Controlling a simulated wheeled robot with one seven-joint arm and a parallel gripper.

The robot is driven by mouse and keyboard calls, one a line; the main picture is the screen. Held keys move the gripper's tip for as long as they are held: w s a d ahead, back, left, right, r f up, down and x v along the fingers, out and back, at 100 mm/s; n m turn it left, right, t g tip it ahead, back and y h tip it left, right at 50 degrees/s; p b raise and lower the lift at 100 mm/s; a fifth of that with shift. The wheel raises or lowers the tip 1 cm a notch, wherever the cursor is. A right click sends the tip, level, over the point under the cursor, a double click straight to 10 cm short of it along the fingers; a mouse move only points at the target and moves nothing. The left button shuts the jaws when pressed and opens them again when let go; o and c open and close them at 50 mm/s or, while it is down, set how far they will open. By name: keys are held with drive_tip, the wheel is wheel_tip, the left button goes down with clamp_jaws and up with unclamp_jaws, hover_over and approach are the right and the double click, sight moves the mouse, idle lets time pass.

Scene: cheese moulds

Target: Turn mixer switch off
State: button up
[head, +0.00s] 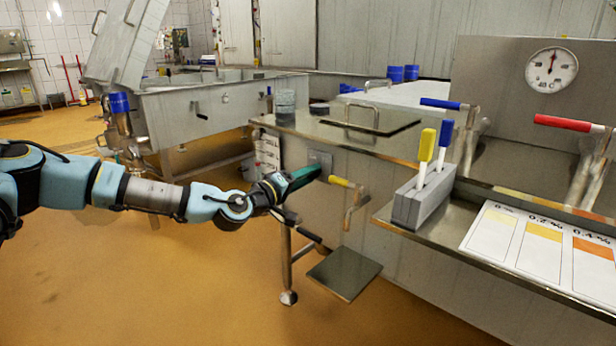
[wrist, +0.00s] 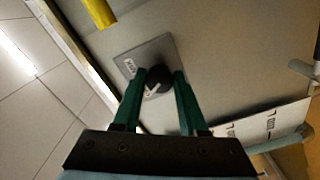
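The mixer switch is a dark round knob (wrist: 157,81) with a white pointer mark, set on a square grey plate (wrist: 135,53) with a small label. In the head view the plate (head: 320,159) is on the side of the steel vat, and my gripper hides the knob. My gripper (wrist: 161,73) is open, its green fingers parallel, with the knob between the fingertips in the wrist view. I cannot tell whether either finger touches the knob. In the head view my gripper (head: 307,174) reaches the vat wall from the left.
A yellow-handled lever (head: 345,182) is just right of my gripper. A grey holder (head: 423,200) with yellow and blue-handled tools stands on the right-hand ledge. A small metal plate (head: 344,273) sits low beneath. Open floor (head: 150,290) lies at front left.

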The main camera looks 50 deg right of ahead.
drive_tip(key=o, duration=0.5)
drive_tip(key=shift+c, duration=0.2)
drive_tip(key=a, duration=1)
drive_tip(key=shift+w+a+p, duration=0.3)
drive_tip(key=shift+a+p, duration=0.05)
drive_tip(key=shift+a, duration=0.05)
drive_tip(key=shift+f, duration=0.1)
